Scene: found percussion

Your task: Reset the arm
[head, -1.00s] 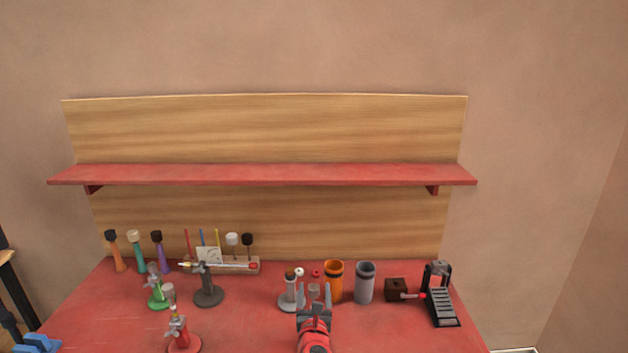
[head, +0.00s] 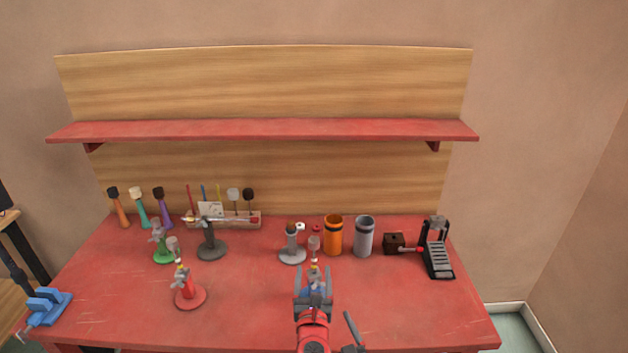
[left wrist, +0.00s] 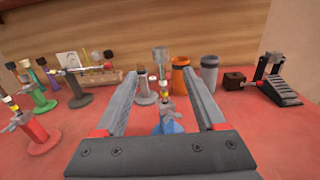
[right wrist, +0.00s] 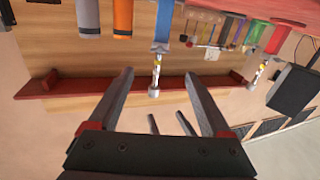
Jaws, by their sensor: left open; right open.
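My left gripper (head: 314,283) comes up from the bottom middle of the head view in front of the blue stand (head: 313,289), which it partly hides. Its jaws are open and empty. In the left wrist view, the blue stand (left wrist: 168,127) with an upright mallet shows beyond and between the open fingers (left wrist: 160,105). My right gripper (right wrist: 158,100) shows in its own wrist view, which looks upside down; its jaws are open with nothing between them. In the head view only dark parts, probably of the right gripper, show at the lower edge beside the left arm.
The red table holds a red stand (head: 190,296), a green stand (head: 163,256), a dark stand (head: 211,250), a grey stand (head: 292,256), an orange cup (head: 333,236), a grey cup (head: 364,237) and a black pedal (head: 438,258). A blue vise (head: 46,306) sits at the left edge.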

